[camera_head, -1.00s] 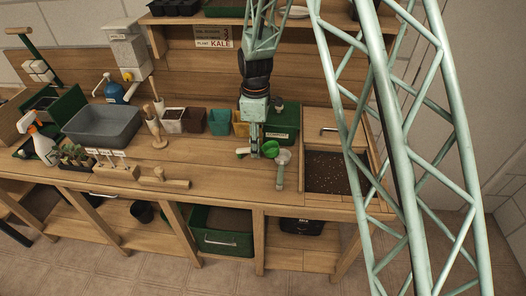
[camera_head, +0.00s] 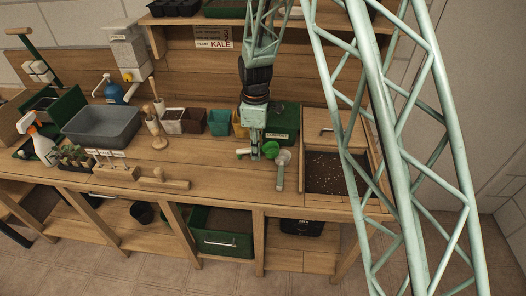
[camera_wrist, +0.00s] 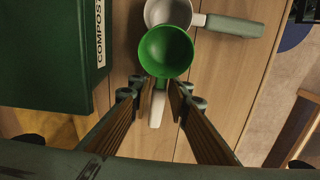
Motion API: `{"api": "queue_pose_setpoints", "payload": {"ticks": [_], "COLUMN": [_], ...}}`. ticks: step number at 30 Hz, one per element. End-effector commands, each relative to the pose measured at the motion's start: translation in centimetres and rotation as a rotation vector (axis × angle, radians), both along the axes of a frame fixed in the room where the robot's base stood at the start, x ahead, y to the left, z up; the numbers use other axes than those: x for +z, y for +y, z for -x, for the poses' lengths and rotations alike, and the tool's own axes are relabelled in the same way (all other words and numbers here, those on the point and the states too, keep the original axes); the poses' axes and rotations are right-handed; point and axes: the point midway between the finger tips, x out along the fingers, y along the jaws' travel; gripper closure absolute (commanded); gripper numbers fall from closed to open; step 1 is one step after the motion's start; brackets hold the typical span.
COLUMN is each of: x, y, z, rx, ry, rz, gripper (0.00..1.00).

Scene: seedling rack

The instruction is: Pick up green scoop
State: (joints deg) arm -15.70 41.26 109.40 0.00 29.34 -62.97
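The green scoop (camera_head: 271,150) lies on the wooden bench, its round green cup just right of my gripper (camera_head: 253,158). In the wrist view, the green scoop (camera_wrist: 166,52) has its cup ahead of the fingertips, and its pale handle runs back between them. My gripper (camera_wrist: 158,92) is open around the handle, with a gap visible on each side. In the head view, the fingers hide part of the handle. A grey scoop (camera_head: 281,169) lies close beside the green one; its cup (camera_wrist: 168,13) is partly behind the green cup in the wrist view.
The green compost box (camera_head: 283,122) stands close behind my gripper; it also shows in the wrist view (camera_wrist: 45,60). A soil bin (camera_head: 325,178) is set into the bench at right. Small pots (camera_head: 194,121) stand at left.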

Motion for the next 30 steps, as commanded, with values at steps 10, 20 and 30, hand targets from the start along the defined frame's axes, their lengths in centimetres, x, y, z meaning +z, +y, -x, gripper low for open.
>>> {"api": "queue_pose_setpoints", "payload": {"ticks": [10, 20, 30], "x": [0.0, 0.3, 2.3], "y": [0.0, 0.0, 0.0], "z": [0.0, 0.0, 0.0], "rx": [0.000, 0.000, 0.000], "ry": [0.000, -0.001, -0.001], "rz": [0.000, 0.000, 0.000], "gripper": [1.00, 1.00, 1.00]}}
